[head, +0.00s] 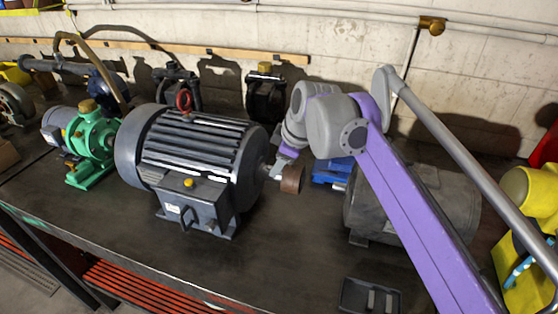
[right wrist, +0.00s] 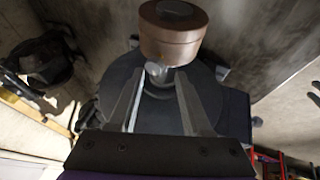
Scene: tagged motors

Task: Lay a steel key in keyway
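A large dark grey motor (head: 195,150) stands on the bench. Its short shaft (head: 271,170) points right and carries a brown round hub (head: 291,180). In the right wrist view the hub (right wrist: 173,32) and a bright shaft part (right wrist: 158,72) lie just beyond my right fingertips. My right gripper (right wrist: 160,76) has its fingers spread, with no key clearly visible between them. In the head view my right gripper (head: 285,158) is partly hidden behind its wrist, close to the shaft. I cannot make out the keyway.
A green pump (head: 93,145) stands left of the motor. A grey motor (head: 425,205) lies behind my purple arm, near a blue part (head: 333,172). Yellow equipment (head: 530,205) is at the right. The bench front between motor and tray is clear.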

